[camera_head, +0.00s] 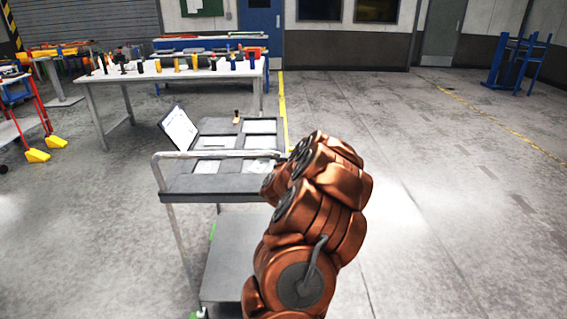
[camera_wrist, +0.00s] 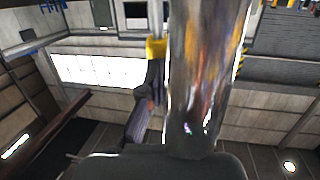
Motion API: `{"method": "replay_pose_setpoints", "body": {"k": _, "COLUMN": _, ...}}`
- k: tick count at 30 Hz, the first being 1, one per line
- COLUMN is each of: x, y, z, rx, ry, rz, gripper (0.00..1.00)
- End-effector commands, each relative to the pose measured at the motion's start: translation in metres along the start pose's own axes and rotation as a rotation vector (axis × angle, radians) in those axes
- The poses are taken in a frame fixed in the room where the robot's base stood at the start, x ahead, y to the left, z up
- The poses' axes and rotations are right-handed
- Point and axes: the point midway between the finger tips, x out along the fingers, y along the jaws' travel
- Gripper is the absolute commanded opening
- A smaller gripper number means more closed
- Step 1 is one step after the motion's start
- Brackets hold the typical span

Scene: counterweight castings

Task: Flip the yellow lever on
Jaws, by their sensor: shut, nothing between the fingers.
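I cannot make out a yellow lever for certain in either view. In the wrist view a small yellow piece (camera_wrist: 156,48) sits around a pale upright bar, just beyond the dark fingers of my gripper (camera_wrist: 152,90). I cannot tell whether this piece is the lever, or whether the fingers touch it. My gripper is shut and empty. A wide shiny metal column (camera_wrist: 205,70) fills the middle right of the wrist view. In the head view my copper-coloured arm reaches up beside the cart and hides my gripper.
A grey cart (camera_head: 210,187) with a flat compartment tray, a tilted white sheet (camera_head: 179,130) and a small brown knob (camera_head: 236,117) stands left of my arm. Behind it is a white table (camera_head: 110,80) with several small parts. Blue stands (camera_head: 517,65) are far right; floor between is clear.

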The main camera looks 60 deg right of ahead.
Motion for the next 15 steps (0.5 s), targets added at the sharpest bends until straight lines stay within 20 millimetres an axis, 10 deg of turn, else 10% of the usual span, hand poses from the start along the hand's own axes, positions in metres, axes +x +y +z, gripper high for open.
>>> {"method": "replay_pose_setpoints", "body": {"k": 15, "x": 0.034, "y": -0.005, "z": -0.003, "rx": 0.000, "ry": 0.005, "rz": 0.002, "gripper": 0.00}}
